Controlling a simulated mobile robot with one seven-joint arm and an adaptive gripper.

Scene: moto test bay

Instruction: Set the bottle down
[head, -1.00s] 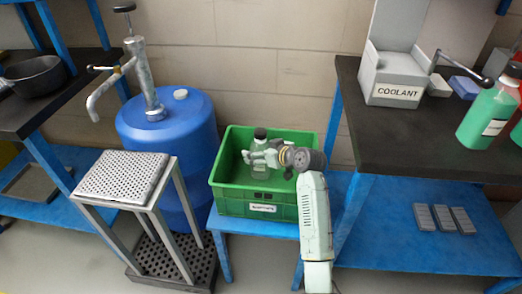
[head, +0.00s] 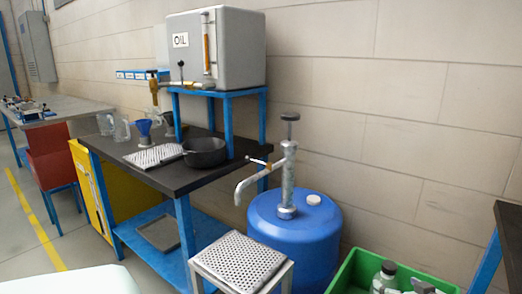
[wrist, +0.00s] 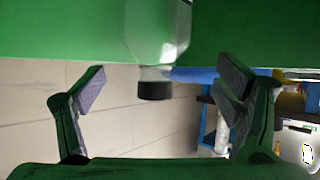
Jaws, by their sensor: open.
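The clear bottle (head: 386,275) with a dark cap stands in the green crate (head: 352,268) at the bottom right of the head view. In the wrist view the bottle (wrist: 158,30) appears cap down, in front of the green crate wall (wrist: 60,30). My gripper (wrist: 160,88) is open, its two fingers well apart on either side of the bottle's cap, with gaps on both sides. In the head view only a small part of my gripper shows beside the bottle, cut by the lower edge. The bottle's base is hidden.
A blue drum (head: 300,235) with a hand pump stands left of the crate, behind a perforated-top stand (head: 240,262). A dark bench (head: 215,180) further left bears a black pan (head: 205,152) and an oil tank (head: 235,50) on a raised shelf. The crate's walls rise around the bottle.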

